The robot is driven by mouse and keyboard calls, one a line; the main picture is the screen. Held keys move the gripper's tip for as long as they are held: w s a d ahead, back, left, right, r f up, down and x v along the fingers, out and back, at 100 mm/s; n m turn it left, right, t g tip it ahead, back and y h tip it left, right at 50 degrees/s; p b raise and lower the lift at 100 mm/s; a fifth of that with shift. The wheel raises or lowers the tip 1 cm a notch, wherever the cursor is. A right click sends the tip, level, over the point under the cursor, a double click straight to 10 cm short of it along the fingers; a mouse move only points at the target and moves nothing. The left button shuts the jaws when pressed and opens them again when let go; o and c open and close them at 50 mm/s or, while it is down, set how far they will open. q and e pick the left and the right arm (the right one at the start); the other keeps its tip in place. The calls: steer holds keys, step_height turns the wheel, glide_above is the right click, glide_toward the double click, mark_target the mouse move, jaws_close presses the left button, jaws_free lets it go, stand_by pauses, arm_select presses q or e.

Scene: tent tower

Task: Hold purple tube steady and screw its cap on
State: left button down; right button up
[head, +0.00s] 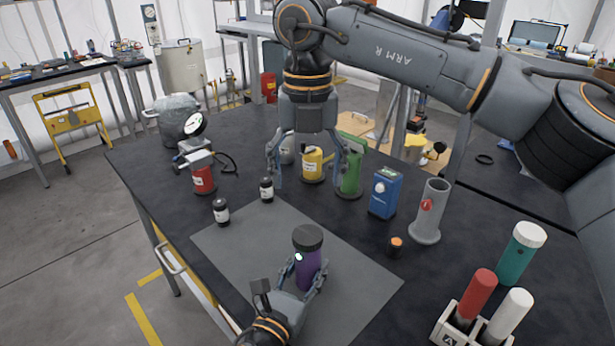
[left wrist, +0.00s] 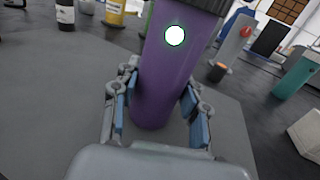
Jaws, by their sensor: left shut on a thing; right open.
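The purple tube (head: 308,270) stands upright on the grey mat (head: 232,240), near the front of the table. It has a white round spot on its side. Its dark cap (head: 307,237) sits on top; I cannot tell how tightly. My left gripper (head: 305,284) is shut around the tube's lower part, and the left wrist view shows its blue pads on both sides of the purple tube (left wrist: 165,80). My right gripper (head: 312,170) is open and points down, farther back, above the table by the yellow and green containers. It is apart from the tube and cap.
A yellow container (head: 313,164), a green one (head: 351,172), a blue box (head: 384,193) and a grey cylinder (head: 431,212) stand behind the mat. A rack (head: 470,328) with red and white tubes and a teal tube (head: 520,254) are at right. Small bottles (head: 221,211) stand at left.

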arm_select(q)
steer(key=c, duration=0.6)
jaws_free()
steer(key=shift+c, duration=0.2)
steer(key=v, duration=1.2)
